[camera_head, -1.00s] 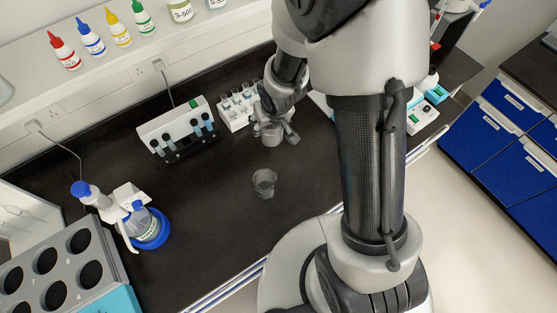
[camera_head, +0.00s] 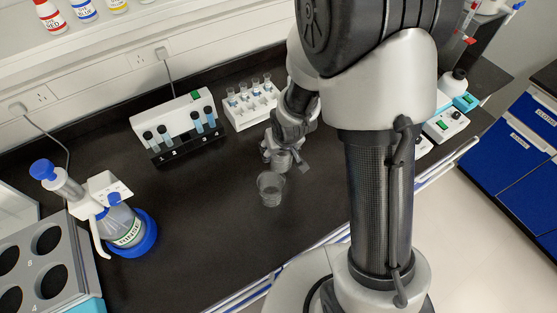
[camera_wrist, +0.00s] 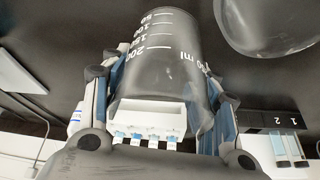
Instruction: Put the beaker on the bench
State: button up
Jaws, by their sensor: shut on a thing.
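My gripper (camera_head: 284,157) is shut on a clear glass beaker (camera_wrist: 160,60), with a finger on either side of it in the wrist view. The beaker has white volume marks and shows upside down there. In the head view the held beaker (camera_head: 283,162) is small and partly hidden by the fingers. It is over the black bench (camera_head: 200,225); I cannot tell whether its base touches. A second clear beaker (camera_head: 270,190) stands upright on the bench, just in front of the held one. It also shows in the wrist view (camera_wrist: 268,22), at the upper right, apart from the held beaker.
A white rack of small tubes (camera_head: 250,103) stands behind my gripper. A white device with dark-capped vials (camera_head: 175,125) is to its left.

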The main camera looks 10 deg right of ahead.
jog(key=shift+f+b, duration=1.2)
jog(key=shift+f, duration=0.75)
jog(key=shift+f, duration=0.25)
jog(key=o, duration=1.2)
jog(key=shift+r, duration=0.1)
